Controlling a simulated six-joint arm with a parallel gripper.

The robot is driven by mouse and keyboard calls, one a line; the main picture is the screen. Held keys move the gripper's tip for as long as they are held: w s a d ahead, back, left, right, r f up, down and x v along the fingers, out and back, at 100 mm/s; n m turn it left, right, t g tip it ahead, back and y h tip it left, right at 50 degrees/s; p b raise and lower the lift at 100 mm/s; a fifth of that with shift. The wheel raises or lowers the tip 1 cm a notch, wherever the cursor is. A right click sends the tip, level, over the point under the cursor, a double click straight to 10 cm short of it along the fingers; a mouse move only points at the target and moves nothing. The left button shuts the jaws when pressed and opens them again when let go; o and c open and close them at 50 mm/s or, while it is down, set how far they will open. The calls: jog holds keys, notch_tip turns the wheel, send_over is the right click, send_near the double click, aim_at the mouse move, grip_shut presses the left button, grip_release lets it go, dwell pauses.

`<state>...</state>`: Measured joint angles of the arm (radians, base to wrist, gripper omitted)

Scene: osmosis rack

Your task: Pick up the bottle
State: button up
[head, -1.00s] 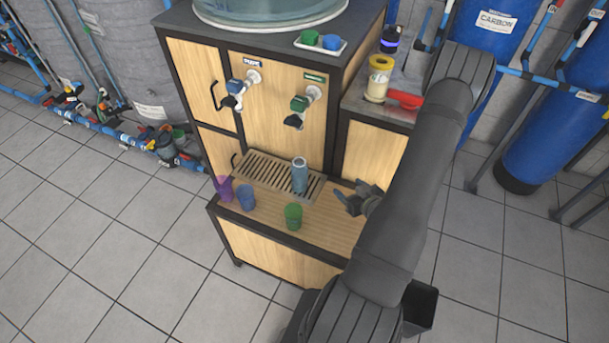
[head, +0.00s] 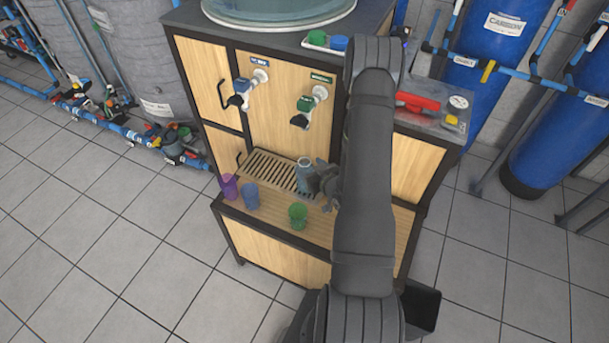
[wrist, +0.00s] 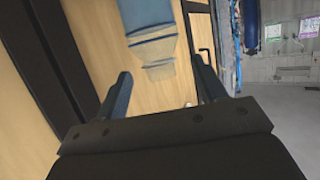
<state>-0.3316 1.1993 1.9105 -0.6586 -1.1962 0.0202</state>
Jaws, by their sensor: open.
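The bottle (head: 304,176) is a grey-blue upright bottle on the slatted drip grate, under the green-handled tap. My gripper (head: 322,183) is right beside it on its right side and partly covers it. In the wrist view the bottle (wrist: 150,38) shows at the top, between the lines of the two fingers. The fingers (wrist: 163,88) are apart with nothing held between them. I cannot tell whether the bottle is fully between the fingertips. The bottle's far end is cut off by the wrist view's top edge.
A purple cup (head: 228,187), a blue cup (head: 250,196) and a green cup (head: 298,215) stand on the wooden shelf left and front of the gripper. Blue-handled (head: 241,92) and green-handled (head: 304,112) taps hang above the grate (head: 266,168). A red-topped item (head: 417,102) lies on the side counter.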

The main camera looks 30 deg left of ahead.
aim_at(302, 160)
jog(key=shift+x, duration=3.1)
jog(key=shift+w, duration=0.1)
jog(key=shift+c, duration=0.4)
grip_shut()
